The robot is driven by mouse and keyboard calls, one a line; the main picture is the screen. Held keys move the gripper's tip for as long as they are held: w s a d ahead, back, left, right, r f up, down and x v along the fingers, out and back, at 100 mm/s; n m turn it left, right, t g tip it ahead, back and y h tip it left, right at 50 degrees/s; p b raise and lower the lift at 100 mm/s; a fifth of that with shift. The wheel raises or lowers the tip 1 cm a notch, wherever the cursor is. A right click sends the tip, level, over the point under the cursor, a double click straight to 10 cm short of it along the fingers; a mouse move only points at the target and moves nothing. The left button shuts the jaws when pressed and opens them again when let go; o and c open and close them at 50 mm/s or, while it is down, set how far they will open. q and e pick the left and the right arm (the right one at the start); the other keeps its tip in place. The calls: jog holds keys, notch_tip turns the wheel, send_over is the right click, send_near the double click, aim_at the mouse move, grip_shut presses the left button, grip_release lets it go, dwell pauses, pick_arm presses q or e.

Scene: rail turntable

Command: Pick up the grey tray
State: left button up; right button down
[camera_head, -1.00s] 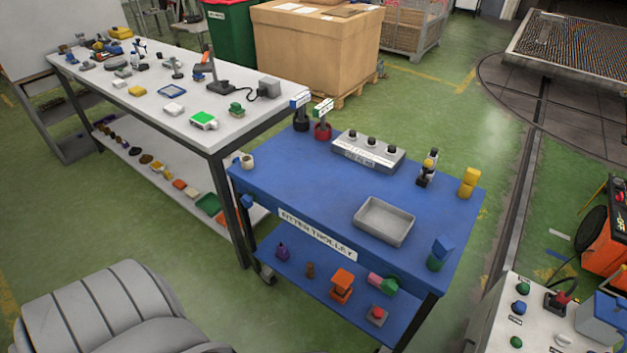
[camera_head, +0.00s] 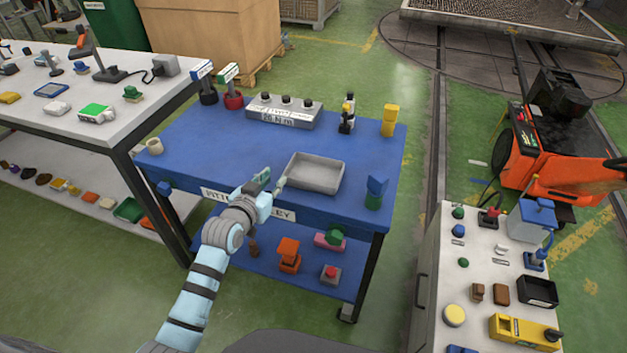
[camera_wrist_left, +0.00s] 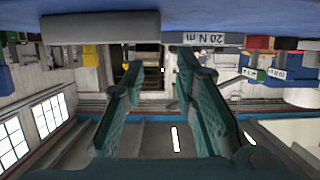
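The grey tray (camera_head: 315,173) is a shallow, empty rectangular tray lying flat near the front of the blue trolley top (camera_head: 215,150). My left gripper (camera_head: 274,180) is just left of the tray's near left corner, over the trolley's front edge. Its two fingers are spread, with nothing held between them. In the left wrist view, which is upside down, the open gripper (camera_wrist_left: 158,75) has the tray (camera_wrist_left: 100,27) above and left of its fingertips. I cannot tell whether a finger touches the tray. My right gripper is not in view.
A grey box with black knobs (camera_head: 285,111) stands behind the tray. A yellow block stack (camera_head: 389,120) is at the back right, and a blue and green stack (camera_head: 375,192) is right of the tray. A white control desk (camera_head: 480,270) stands at the right.

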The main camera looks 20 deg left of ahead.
aim_at(287, 168)
pick_arm(q)
jog(key=b+x, duration=0.3)
jog(key=x, duration=0.6)
jog(key=shift+f, duration=0.25)
jog(key=shift+w, duration=0.2)
jog(key=shift+r, duration=0.1)
grip_shut()
